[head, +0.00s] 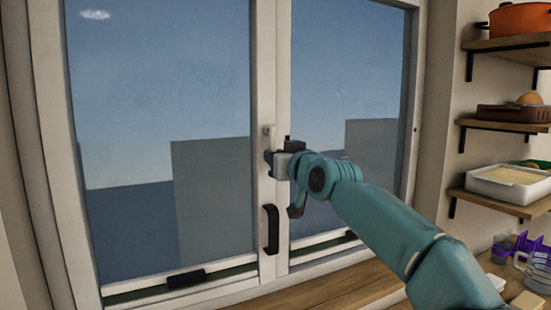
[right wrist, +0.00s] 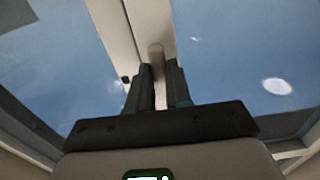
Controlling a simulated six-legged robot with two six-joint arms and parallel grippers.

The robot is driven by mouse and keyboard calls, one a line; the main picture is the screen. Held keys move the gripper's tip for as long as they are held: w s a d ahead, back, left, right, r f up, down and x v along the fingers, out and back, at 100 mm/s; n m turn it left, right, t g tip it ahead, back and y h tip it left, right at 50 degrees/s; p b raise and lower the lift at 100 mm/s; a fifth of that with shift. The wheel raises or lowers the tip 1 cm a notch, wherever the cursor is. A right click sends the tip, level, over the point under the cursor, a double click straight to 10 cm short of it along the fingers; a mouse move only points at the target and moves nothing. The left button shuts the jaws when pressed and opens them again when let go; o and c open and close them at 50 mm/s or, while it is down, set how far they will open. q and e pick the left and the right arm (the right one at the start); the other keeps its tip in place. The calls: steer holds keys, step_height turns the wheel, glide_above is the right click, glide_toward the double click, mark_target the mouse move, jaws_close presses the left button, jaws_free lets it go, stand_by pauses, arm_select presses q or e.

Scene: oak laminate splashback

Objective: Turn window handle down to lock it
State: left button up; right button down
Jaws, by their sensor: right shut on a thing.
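The window handle (head: 269,131) is a small pale lever on the white centre post of the window. Its visible end stands upright just above my right gripper (head: 275,160), which hides the rest. My right gripper is shut on the handle. In the right wrist view, the pale handle (right wrist: 155,50) shows between the two dark fingertips (right wrist: 160,72) against the post. My left gripper is not in view.
A black pull handle (head: 271,229) sits lower on the centre post, below my gripper. A wooden sill (head: 330,290) runs under the window. At the right, wall shelves hold an orange pot (head: 520,20) and a white tray (head: 507,184); a glass jug (head: 535,270) stands below.

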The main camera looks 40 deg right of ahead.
steer(key=c, duration=1)
jaws_free()
steer(key=shift+c, duration=0.2)
steer(key=b+v, duration=0.4)
steer(key=v, duration=1.2)
steer(key=shift+s, duration=0.15)
